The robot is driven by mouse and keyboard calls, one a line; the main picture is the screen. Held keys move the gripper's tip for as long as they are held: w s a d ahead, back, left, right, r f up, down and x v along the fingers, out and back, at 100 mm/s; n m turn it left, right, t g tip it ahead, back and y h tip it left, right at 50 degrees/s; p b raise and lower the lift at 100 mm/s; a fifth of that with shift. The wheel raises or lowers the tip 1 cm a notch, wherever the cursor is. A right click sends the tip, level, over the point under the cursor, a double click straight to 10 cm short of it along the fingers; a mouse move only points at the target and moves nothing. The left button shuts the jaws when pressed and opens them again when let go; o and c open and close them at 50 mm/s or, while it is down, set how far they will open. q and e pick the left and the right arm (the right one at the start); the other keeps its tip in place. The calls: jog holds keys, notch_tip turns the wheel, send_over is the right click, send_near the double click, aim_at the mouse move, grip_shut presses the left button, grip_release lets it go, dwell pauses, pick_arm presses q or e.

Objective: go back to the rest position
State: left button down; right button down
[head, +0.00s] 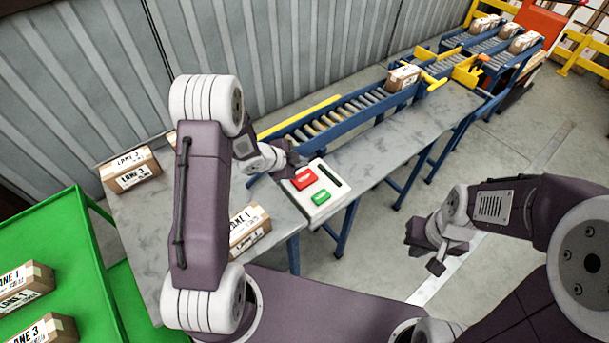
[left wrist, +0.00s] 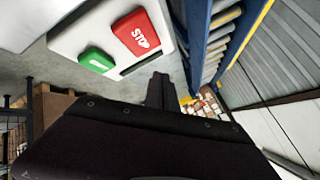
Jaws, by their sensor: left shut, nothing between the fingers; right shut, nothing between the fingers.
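My left gripper (head: 297,163) is shut and empty. In the head view it is at the upper left edge of a white control box (head: 336,200) with a red button (head: 304,179) and a green button (head: 320,196). In the left wrist view the shut fingers (left wrist: 158,90) point past the box, with the red STOP button (left wrist: 137,33) and the green button (left wrist: 96,60) at upper left. I cannot tell whether the fingers touch the box. My right gripper (head: 432,255) is shut and empty, over the floor at the right.
A grey table (head: 130,220) holds cartons, one marked LANE 3 (head: 131,169) and one marked LANE 1 (head: 247,232). A blue roller conveyor (head: 345,112) runs behind it, with a carton (head: 403,78) on it. A green surface (head: 50,235) at left holds more cartons. Floor at right is free.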

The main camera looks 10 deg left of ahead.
dwell(0.6)
pick_arm(q)
jog(key=shift+d, duration=0.2)
notch_tip(320, 180, up, 13)
jog(key=s+n+t+y, duration=0.1)
jog(key=n+t+y, duration=0.1)
jog(key=n, duration=0.1)
jog(key=s+f+n+g+y, duration=0.1)
jog(key=s+f+n+g, duration=0.1)
jog(key=s, duration=0.5)
jog(key=s+a+f+n+g, duration=0.1)
jog(key=s+f+n+g, duration=0.1)
jog(key=s+n, duration=0.4)
jog(key=s+a+f+n+g+y, duration=0.1)
jog(key=s+n+g, duration=0.3)
jog(key=s, duration=0.5)
jog(key=shift+s+f+n+g+y, duration=0.3)
jog(key=shift+s+f+n, duration=0.1)
jog(key=shift+f, duration=0.25)
jog(key=shift+w+a, duration=0.1)
jog(key=shift+a, duration=0.05)
